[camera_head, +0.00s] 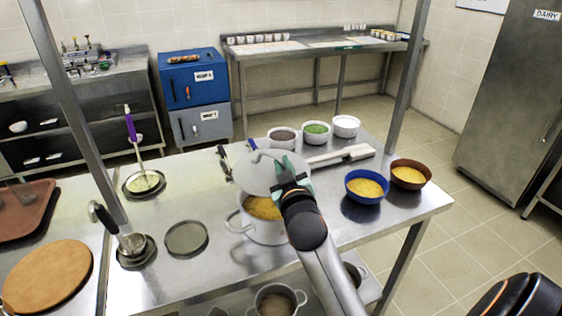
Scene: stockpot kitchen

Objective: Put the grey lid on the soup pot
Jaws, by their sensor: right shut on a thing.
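The grey lid (257,174) is tilted in the air above the soup pot (248,226). My right gripper (287,178) is shut on the lid, near its middle right. The white pot stands on the steel table with yellow soup (263,208) showing below the lid's lower edge. The lid hides the back of the pot's opening, and my right arm covers part of its right side. I cannot tell whether the lid touches the rim. My left gripper is not in view.
A blue bowl (366,198) and a brown bowl (411,185) of yellow food stand right of the pot. Several small bowls stand behind, near a white-handled tool (340,157). Steel posts rise from the table.

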